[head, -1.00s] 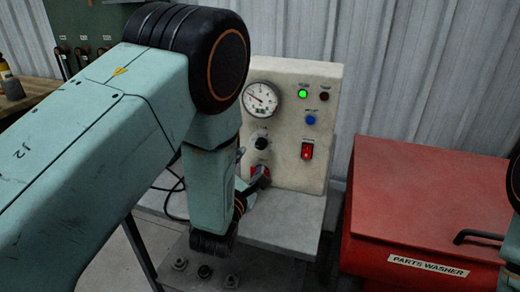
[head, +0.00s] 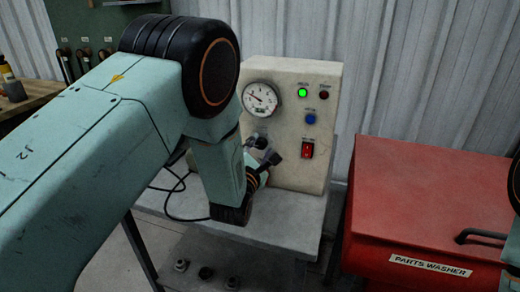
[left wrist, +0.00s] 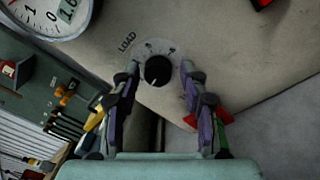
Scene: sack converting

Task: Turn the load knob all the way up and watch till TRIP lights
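The load knob (left wrist: 158,70) is round and black with a white mark, on a pale panel marked LOAD in the left wrist view. My left gripper (left wrist: 160,72) is open, one finger on each side of the knob; I cannot tell whether they touch it. In the head view the left gripper (head: 267,150) hides the knob. A dark red lamp (head: 324,96) is unlit at the panel's upper right; its label is too small to read. A green lamp (head: 302,93) beside it is lit. The dial gauge (head: 260,99) has its needle on the left side. My right gripper is out of view.
A blue button (head: 310,118) and a red rocker switch (head: 307,150) sit right of the knob's place. The panel stands on a grey bench (head: 285,220). A red parts washer (head: 420,200) is at the right. A black cable loops on the bench's left.

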